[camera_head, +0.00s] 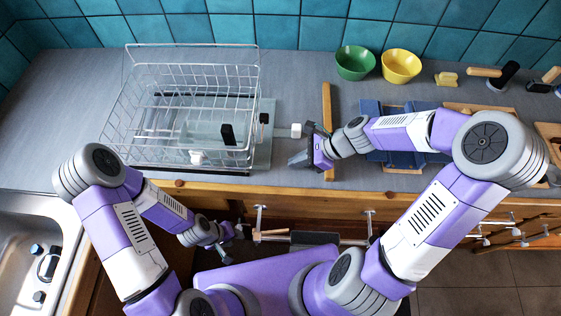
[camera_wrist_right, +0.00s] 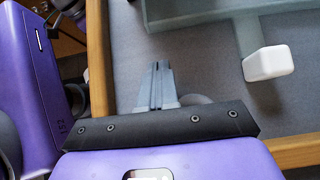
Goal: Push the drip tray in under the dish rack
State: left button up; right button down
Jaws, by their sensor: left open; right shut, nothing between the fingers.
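The wire dish rack (camera_head: 140,110) stands on the grey counter at the left. The pale, translucent drip tray (camera_head: 263,148) lies partly under it, with its right edge sticking out past the rack's right side. A white block (camera_head: 296,130) sits on a short stem at that edge; the tray (camera_wrist_right: 225,35) and block also show in the right wrist view. My right gripper (camera_head: 298,160) is shut and empty, low over the counter near the front edge, in front of the block and apart from it. My left gripper (camera_head: 240,233) is open and empty, below the counter's front edge.
A wooden strip (camera_head: 327,105) lies right of the tray. Behind are a green bowl (camera_head: 355,63) and a yellow bowl (camera_head: 401,66). A blue folded item (camera_head: 372,112) lies under my right arm. The sink (camera_head: 25,250) is at the left front.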

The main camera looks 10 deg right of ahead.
aim_at(280, 167)
jog(key=shift+w+a+f, duration=0.1)
jog(key=shift+w+a, duration=0.1)
jog(key=shift+a, duration=0.55)
jog(key=shift+w+a+f, duration=0.1)
jog(key=shift+w+a, duration=0.1)
jog(key=shift+a, duration=0.55)
jog(key=shift+w+a+f, duration=0.1)
jog(key=shift+w+a, duration=0.1)
jog(key=shift+a, duration=0.55)
